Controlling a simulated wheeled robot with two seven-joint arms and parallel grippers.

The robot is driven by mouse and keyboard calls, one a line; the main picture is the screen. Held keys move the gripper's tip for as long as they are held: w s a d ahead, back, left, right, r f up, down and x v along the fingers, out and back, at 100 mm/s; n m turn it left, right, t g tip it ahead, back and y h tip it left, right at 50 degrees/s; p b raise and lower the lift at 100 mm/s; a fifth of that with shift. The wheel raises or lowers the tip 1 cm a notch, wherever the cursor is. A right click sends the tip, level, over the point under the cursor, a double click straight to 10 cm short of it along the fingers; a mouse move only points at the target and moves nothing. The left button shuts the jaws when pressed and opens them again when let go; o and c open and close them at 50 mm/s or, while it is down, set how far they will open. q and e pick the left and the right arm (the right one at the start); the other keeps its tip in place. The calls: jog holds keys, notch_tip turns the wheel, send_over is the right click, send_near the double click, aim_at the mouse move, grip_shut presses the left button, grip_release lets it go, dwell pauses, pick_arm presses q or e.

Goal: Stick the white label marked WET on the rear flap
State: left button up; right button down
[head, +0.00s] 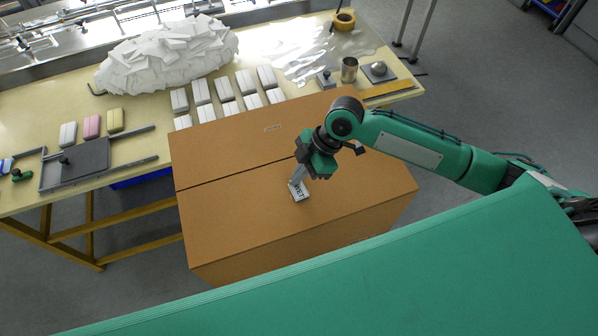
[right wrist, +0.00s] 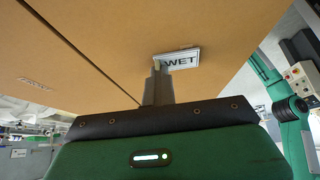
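The white label marked WET (head: 299,191) shows in black letters at the fingertips of my right gripper (head: 297,178). In the right wrist view the label (right wrist: 180,60) lies past the fingers (right wrist: 158,80), which look closed on its left edge. The label appears over the near flap (head: 240,205) of a brown cardboard box; I cannot tell whether it touches the cardboard. The far flap (head: 225,142) lies beyond a dark seam and carries a small pale mark (head: 272,128). My left gripper is not in view.
The box top is otherwise clear.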

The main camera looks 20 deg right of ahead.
jog(key=shift+f, duration=0.15)
dwell(0.3)
jog(key=c, duration=1.7)
grip_release()
jog(key=o, duration=0.5)
notch_tip(320, 180, up, 8)
jog(key=p, duration=0.7)
